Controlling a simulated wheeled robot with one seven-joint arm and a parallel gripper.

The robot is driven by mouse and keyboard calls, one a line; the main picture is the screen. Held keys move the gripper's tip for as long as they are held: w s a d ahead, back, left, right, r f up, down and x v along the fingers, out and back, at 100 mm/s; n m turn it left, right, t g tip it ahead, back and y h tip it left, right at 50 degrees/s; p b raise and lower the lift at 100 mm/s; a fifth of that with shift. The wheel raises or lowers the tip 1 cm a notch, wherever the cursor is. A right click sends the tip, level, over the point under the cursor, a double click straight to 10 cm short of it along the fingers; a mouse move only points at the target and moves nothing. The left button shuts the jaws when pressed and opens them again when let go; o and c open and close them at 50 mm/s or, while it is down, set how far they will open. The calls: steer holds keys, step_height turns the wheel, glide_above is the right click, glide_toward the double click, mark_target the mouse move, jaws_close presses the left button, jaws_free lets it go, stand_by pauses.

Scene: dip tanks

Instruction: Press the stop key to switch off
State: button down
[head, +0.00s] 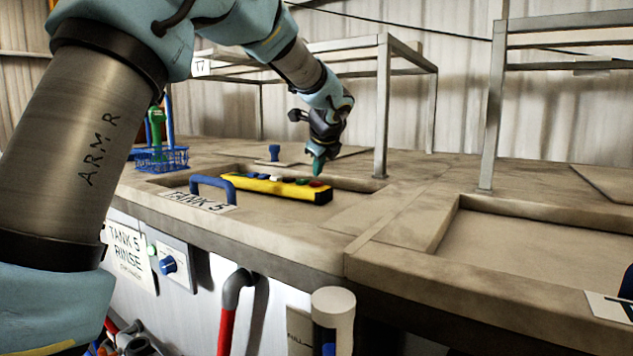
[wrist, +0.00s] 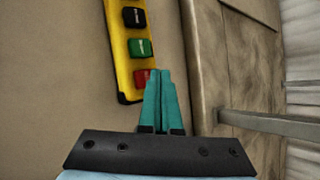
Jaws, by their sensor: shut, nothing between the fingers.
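A yellow key box (head: 275,187) lies at the edge of the tank 5 opening in the head view. It also shows in the wrist view (wrist: 122,62), with a black key (wrist: 134,17), a green key (wrist: 140,47) and a red key (wrist: 144,77) in a row. The lettering on the keys is too small to read. My gripper (head: 318,172) points down above the box's right end, near the red key (head: 317,183). In the wrist view my gripper's teal fingers (wrist: 160,72) are together and empty, beside the red key. I cannot tell whether they touch it.
A blue handle (head: 213,183) stands left of the box. A blue wire basket (head: 160,158) sits farther left. A metal frame post (head: 383,108) rises behind and right of my gripper. A wide recess (head: 540,245) lies at the right.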

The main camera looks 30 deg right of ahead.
mark_target(318, 183)
step_height(318, 183, up, 5)
steer(key=p, duration=0.5)
steer(key=shift+r, duration=0.1)
stand_by(0.3)
